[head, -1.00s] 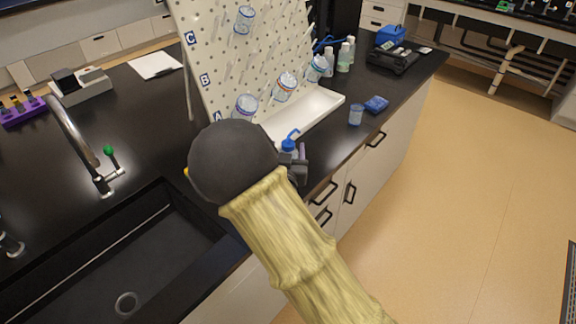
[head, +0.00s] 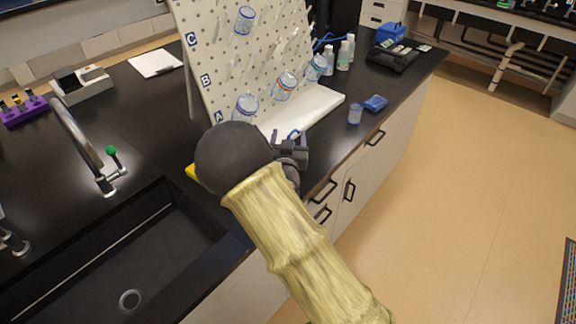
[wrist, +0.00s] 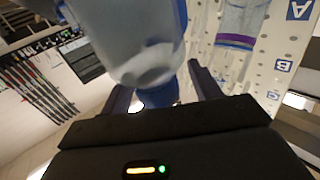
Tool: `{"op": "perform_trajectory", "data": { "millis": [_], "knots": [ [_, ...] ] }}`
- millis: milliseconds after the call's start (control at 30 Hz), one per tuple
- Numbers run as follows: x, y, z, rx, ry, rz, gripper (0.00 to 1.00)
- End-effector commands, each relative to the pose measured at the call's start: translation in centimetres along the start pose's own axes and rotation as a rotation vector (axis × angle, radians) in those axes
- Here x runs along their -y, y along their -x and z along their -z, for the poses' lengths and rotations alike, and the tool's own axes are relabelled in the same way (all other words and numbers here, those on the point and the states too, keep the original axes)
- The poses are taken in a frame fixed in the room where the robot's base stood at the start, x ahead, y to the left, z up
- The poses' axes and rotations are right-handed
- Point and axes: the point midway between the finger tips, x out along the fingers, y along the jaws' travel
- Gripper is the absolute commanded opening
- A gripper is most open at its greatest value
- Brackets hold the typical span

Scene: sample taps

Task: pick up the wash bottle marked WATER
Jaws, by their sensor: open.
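A translucent bottle with a blue cap (wrist: 158,95) fills the upper middle of the wrist view, very close to the camera. No WATER marking is readable on it. My gripper (wrist: 162,82) is open, with one finger on each side of the cap end; I cannot tell whether either finger touches. In the head view my gripper (head: 290,147) is at the counter's front edge, just before the drying rack's tray. Only a bit of blue (head: 294,134) shows beyond it there; my arm and gripper hide the rest of the bottle.
A white pegboard rack (head: 215,60) with hanging beakers stands behind, over a white tray (head: 325,101). A small beaker (head: 355,114) and a blue item (head: 375,103) stand to the right. The sink (head: 130,260) and faucet (head: 75,135) are to the left.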

Motion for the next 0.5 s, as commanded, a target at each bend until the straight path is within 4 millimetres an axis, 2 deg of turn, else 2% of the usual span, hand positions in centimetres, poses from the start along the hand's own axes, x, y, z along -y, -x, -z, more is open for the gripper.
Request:
{"op": "perform_trajectory", "data": {
  "millis": [100, 133, 433, 500],
  "knots": [
    [0.00, 0.01, 0.01, 0.000, 0.000, 0.000, 0.62],
    [0.00, 0.01, 0.01, 0.000, 0.000, 0.000, 0.58],
    [0.01, 0.02, 0.00, 0.000, 0.000, 0.000, 0.00],
    [0.01, 0.02, 0.00, 0.000, 0.000, 0.000, 0.00]
  ]
}}
